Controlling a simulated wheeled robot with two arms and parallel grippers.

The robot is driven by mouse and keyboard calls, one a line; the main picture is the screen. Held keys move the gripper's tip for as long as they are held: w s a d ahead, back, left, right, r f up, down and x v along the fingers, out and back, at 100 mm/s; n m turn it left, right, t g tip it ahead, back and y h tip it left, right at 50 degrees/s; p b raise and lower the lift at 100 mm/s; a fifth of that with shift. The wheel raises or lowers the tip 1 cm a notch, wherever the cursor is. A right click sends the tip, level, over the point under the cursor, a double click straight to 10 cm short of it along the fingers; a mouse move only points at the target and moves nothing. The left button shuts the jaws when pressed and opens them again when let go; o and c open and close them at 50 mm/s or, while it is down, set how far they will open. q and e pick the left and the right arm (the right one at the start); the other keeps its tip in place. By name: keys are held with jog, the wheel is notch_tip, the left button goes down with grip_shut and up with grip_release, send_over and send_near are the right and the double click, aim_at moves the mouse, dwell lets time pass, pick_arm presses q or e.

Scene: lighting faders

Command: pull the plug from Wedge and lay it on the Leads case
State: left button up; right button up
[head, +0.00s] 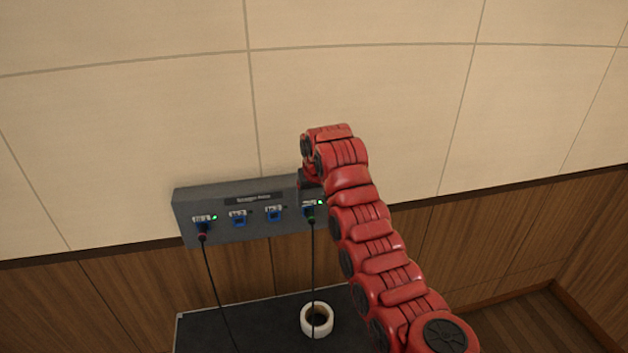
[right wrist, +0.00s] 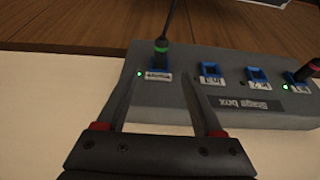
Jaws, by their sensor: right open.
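A black plug with a green ring (head: 311,216) sits in the right-end blue socket of the grey stage box (head: 255,230), its lead hanging down. In the right wrist view the same plug (right wrist: 161,48) stands just beyond my fingertips. The label by it is too small to read surely as Wedge. My right gripper (right wrist: 160,77) is open and empty, its fingers pointing at that plug and apart from it. In the head view my right wrist hides part of the box's right end. The Leads case is likely the dark flat top (head: 250,325) below; no label shows.
A red-ringed plug (head: 202,234) sits in the box's left-end socket, its lead also hanging down. Two middle sockets are empty. A white tape roll (head: 305,322) stands on the dark top near the green plug's lead. The dark top's left part has bare room.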

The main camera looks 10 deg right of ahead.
aim_at(310, 213)
jog(key=p+x, duration=0.2)
jog(key=x, duration=0.4)
jog(key=shift+w+f+p, duration=0.15)
jog(key=shift+w+p, duration=0.1)
jog(key=shift+p, duration=0.05)
jog(key=shift+w+f, duration=0.1)
jog(key=shift+f, duration=0.45)
grip_shut()
grip_release()
jog(key=shift+r, duration=0.1)
